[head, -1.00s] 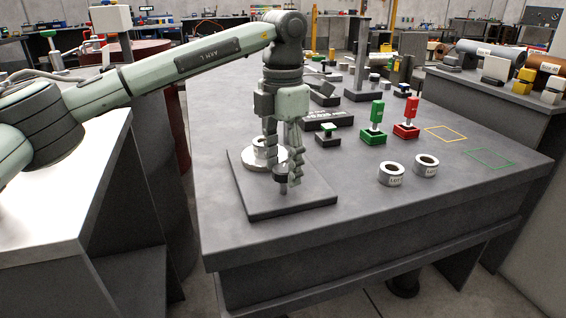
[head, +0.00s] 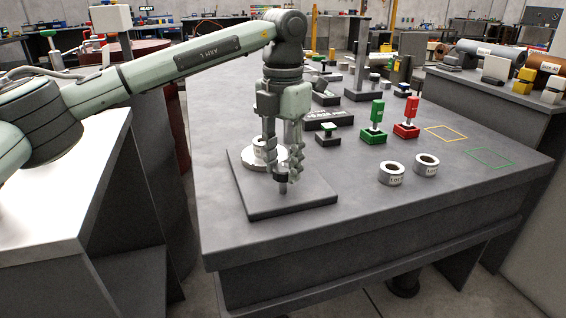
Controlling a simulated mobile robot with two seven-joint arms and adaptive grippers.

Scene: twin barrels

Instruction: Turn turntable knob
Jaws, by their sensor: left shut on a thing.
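The turntable is a pale round disc (head: 249,162) on a dark square base plate (head: 300,198) at the near left of the grey bench. The fingers hide most of the knob and part of the disc. A white labelled piece (head: 259,146) stands on the disc behind the fingers. My right gripper is out of view.
A small green-topped block (head: 327,133) and a black sign (head: 328,118) stand just right of the gripper. Green (head: 376,117) and red (head: 409,118) handles stand farther right. Two grey rings (head: 391,174) (head: 426,165) sit nearer the front. The bench front between plate and rings is clear.

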